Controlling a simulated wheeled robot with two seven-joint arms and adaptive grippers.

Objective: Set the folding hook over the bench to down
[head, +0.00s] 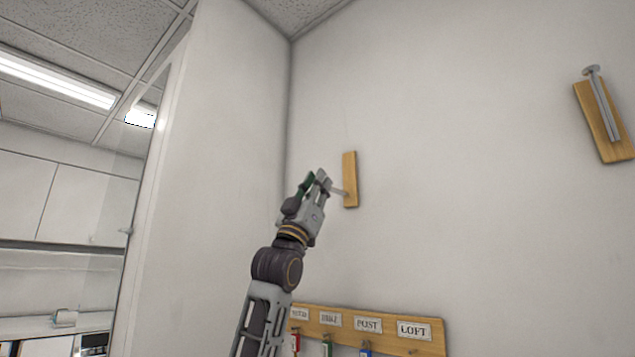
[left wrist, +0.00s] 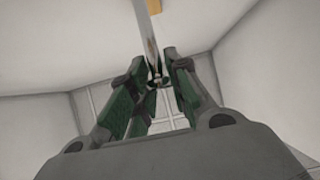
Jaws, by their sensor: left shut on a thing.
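A folding hook is mounted on the wall on a small upright wooden plate (head: 350,172). Its metal arm (head: 338,191) sticks out from the lower part of the plate toward my left gripper (head: 320,181). My left gripper is shut on the outer end of this arm and hides its tip. In the left wrist view the metal arm (left wrist: 149,42) comes down from the wooden plate (left wrist: 153,6) to between the fingertips (left wrist: 158,82). My right gripper is not in view.
A second hook (head: 602,105) at the right lies along its own wooden board (head: 617,151). Below, a labelled wooden key rack (head: 385,341) with several coloured tags runs along the wall. A white wall panel (head: 225,130) stands left of my arm. The wall between the hooks is clear.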

